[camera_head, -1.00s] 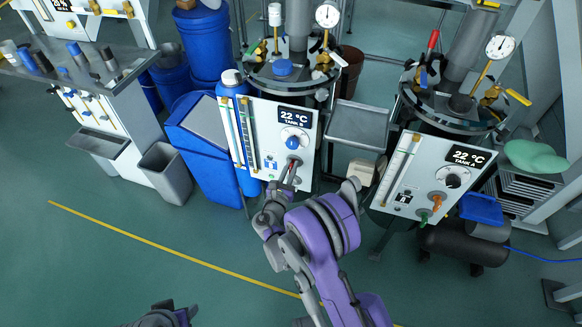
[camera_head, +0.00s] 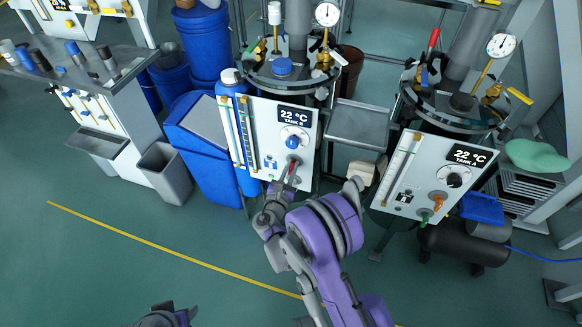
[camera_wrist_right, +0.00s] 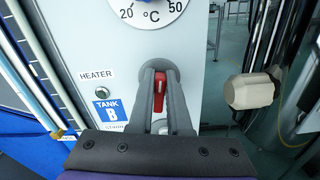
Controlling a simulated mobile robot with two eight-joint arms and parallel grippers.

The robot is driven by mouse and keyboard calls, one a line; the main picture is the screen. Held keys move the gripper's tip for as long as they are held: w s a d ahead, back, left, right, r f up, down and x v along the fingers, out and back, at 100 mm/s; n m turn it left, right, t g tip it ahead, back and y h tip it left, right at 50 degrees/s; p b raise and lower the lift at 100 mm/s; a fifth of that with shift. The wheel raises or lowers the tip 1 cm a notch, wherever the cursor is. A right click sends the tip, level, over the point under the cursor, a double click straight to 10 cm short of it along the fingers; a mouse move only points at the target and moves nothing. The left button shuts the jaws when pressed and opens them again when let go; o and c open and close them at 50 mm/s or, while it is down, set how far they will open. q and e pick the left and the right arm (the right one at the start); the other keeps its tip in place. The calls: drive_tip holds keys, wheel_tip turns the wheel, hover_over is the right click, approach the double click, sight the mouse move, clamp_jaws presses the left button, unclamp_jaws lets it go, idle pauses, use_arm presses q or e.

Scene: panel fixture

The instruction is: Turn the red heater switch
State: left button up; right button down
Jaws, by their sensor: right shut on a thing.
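The red heater switch (camera_wrist_right: 159,91) sits low on the white Tank B panel (camera_wrist_right: 97,45), beside a HEATER label. In the right wrist view its red handle points roughly up and down, slightly tilted. My right gripper (camera_wrist_right: 160,78) is shut on it, with a grey finger on each side. In the head view my right gripper (camera_head: 286,178) reaches the lower part of the panel, and only a little red of the switch (camera_head: 291,179) shows. My left arm shows only as a small part at the bottom edge; its gripper fingers are not visible.
Above the switch are a blue knob (camera_head: 292,142) and a display (camera_head: 295,115) reading 22 °C. The Tank A panel (camera_head: 409,178) stands to the right with a similar layout. A pale block-shaped fitting (camera_wrist_right: 250,91) is right of the gripper. The floor in front is clear.

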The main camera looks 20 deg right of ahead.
drive_tip(key=m, duration=0.2)
drive_tip(key=m+b, duration=0.1)
drive_tip(key=shift+s+d+f+m, duration=0.1)
drive_tip(key=shift+f+m, duration=0.05)
drive_tip(key=shift+m, duration=0.25)
drive_tip(key=shift+s+d+f+m+b, duration=0.15)
drive_tip(key=shift+m+b, duration=0.2)
drive_tip(key=shift+m, duration=1.6)
drive_tip(key=shift+f+m+b, duration=0.2)
drive_tip(key=shift+m+b, duration=0.15)
drive_tip(key=shift+m, duration=1.65)
drive_tip(key=shift+s+d+f+m+b, duration=0.15)
drive_tip(key=shift+m+b, duration=0.2)
drive_tip(key=shift+m, duration=1.6)
drive_tip(key=shift+w, duration=0.15)
drive_tip(key=shift+a, duration=0.1)
drive_tip(key=c, duration=0.9)
unclamp_jaws()
